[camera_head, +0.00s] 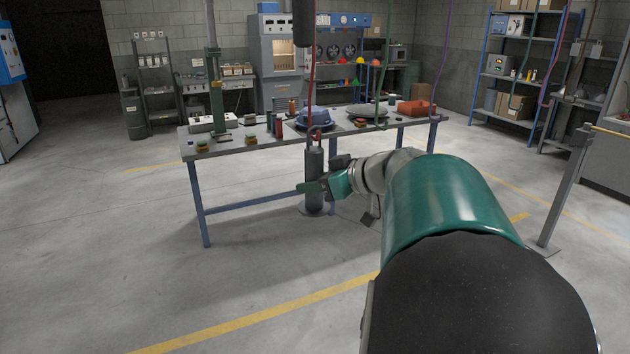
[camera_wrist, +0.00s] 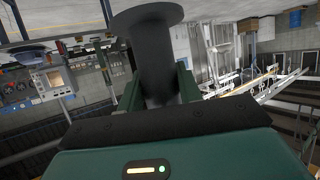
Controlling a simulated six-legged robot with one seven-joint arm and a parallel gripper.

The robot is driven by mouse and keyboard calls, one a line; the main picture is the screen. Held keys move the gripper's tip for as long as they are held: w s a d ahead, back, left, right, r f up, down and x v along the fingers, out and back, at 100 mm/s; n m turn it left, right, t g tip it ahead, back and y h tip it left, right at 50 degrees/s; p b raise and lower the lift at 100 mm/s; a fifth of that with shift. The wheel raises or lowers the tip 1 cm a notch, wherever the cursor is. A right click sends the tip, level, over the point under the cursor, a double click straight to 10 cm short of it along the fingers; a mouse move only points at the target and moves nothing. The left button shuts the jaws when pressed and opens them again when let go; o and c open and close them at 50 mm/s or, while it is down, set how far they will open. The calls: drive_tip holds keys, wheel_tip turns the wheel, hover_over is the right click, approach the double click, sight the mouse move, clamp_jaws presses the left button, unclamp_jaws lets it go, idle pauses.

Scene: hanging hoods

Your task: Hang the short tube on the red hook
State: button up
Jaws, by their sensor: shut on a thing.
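The dark grey short tube (camera_head: 314,165) is upright in front of the workbench, with a wider flange at its lower end. My gripper (camera_head: 322,187) comes from the right and is shut on the tube, its green fingers around the lower part. In the wrist view the tube (camera_wrist: 153,65) stands between the green fingers of my gripper (camera_wrist: 157,88), its flange toward the top of the picture. The red hook (camera_head: 315,134) hangs on a red cable right at the tube's top end. I cannot tell whether hook and tube touch or are joined.
The workbench (camera_head: 265,143) behind the tube carries a blue hood, an orange tray and small parts. A dark cylinder (camera_head: 303,24) hangs above, by the red cable. A green cable (camera_head: 382,95) hangs right of it. The floor in front is clear.

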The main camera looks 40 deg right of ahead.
drive_tip(key=shift+f, duration=0.8)
drive_tip(key=o, duration=1.3)
drive_tip(key=shift+c, duration=0.2)
drive_tip(key=v, duration=1.4)
